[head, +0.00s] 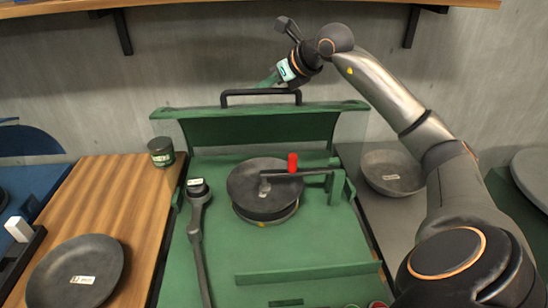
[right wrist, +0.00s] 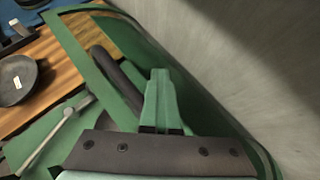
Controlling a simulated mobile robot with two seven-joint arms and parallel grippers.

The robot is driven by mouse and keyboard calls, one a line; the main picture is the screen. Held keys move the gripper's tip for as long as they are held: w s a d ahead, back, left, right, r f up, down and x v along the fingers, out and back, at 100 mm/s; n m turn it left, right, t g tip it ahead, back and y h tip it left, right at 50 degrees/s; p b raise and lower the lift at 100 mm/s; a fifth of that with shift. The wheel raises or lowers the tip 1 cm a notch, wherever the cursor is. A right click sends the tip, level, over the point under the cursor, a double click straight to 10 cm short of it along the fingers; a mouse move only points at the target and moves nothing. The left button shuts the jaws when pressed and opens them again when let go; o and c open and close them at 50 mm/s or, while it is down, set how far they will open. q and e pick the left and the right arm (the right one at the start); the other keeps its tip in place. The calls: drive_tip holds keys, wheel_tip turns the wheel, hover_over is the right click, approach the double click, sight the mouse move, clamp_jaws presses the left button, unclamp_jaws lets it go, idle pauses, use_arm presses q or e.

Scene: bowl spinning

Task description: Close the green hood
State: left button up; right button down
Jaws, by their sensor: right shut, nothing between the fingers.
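The green hood (head: 262,128) stands raised at the back of the green machine, with a black bar handle (head: 260,92) along its top edge. My right gripper (head: 268,82) reaches over from the right and is at the right part of the handle, behind it in the head view. In the right wrist view its green fingers (right wrist: 161,76) are shut and empty, with the dark handle (right wrist: 118,80) just to their left. I cannot tell whether they touch it. The hood's green edge (right wrist: 92,66) also shows there. My left gripper is not in view.
A black bowl (head: 258,185) sits on the machine's spindle under a red-tipped arm (head: 292,162). A grey lever (head: 198,240) stands left of it. A green tin (head: 161,151) and a dark plate (head: 76,274) are on the wooden board. A grey bowl (head: 393,172) is at right. The wall is close behind.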

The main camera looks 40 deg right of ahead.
sight(270, 94)
drive_tip(key=shift+s+a+f+b, duration=0.8)
drive_tip(key=shift+s+f+b, duration=0.05)
drive_tip(key=shift+f, duration=0.2)
drive_tip(key=shift+s+a+r+b, duration=0.1)
drive_tip(key=shift+s+a+b, duration=0.45)
drive_tip(key=shift+s+b, duration=0.15)
drive_tip(key=shift+s+a+r, duration=0.4)
drive_tip(key=shift+s, duration=0.15)
drive_tip(key=s+a+f+b, duration=0.4)
drive_tip(key=s+a+b, duration=0.3)
drive_tip(key=s, duration=0.1)
drive_tip(key=s+a+f+b, duration=0.4)
drive_tip(key=s+a+b, duration=0.3)
drive_tip(key=s+b, duration=0.1)
drive_tip(key=shift+s+f, duration=0.25)
drive_tip(key=shift+s, duration=0.2)
idle(0.6)
